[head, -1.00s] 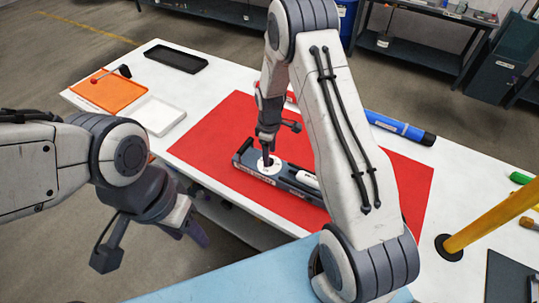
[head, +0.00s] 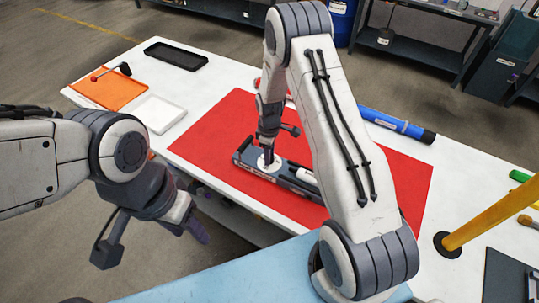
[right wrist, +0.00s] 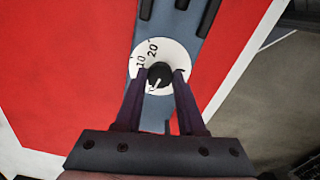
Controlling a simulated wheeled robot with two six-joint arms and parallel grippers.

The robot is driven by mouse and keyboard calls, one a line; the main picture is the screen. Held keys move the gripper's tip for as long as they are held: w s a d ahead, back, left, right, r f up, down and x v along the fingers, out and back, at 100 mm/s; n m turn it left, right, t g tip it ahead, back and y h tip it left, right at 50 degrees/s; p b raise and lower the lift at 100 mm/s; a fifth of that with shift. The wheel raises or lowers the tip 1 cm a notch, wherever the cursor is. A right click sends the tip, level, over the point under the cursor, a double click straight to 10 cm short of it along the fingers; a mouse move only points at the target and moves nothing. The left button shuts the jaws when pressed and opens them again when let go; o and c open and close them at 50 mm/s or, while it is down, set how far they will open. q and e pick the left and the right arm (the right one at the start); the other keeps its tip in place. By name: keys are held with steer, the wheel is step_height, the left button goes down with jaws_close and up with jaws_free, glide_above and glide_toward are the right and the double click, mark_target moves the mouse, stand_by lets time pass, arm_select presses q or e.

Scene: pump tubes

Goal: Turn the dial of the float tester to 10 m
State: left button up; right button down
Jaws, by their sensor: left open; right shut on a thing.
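The float tester (head: 296,183) is a long dark grey box lying on the red mat. Its white dial disc (head: 262,167) is near the left end; in the right wrist view the disc (right wrist: 172,50) shows the marks 10 and 20 at its upper left. My right gripper (head: 268,158) points down at the dial, and in the right wrist view its fingers (right wrist: 160,80) are shut on the black knob (right wrist: 160,73). A white pointer line on the knob appears to slant to the lower left, away from the 10. My left gripper (head: 197,228) is open and empty, off the table's front edge.
The red mat (head: 215,135) lies on the white table. An orange tray (head: 98,90), a white tray (head: 160,114) and a black tray (head: 176,56) are at the left. A blue tube (head: 398,124) lies behind my right arm. A yellow post (head: 490,228) stands at the right.

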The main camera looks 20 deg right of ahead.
steer(key=m+b, duration=0.1)
steer(key=m, duration=0.2)
steer(key=shift+m, duration=0.4)
steer(key=m+b, duration=0.1)
steer(key=m, duration=0.3)
steer(key=shift+m, duration=0.3)
steer(key=m+b, duration=0.1)
steer(key=m, duration=0.3)
steer(key=m+b, duration=0.1)
steer(key=m, duration=0.4)
steer(key=c, duration=0.5)
jaws_free()
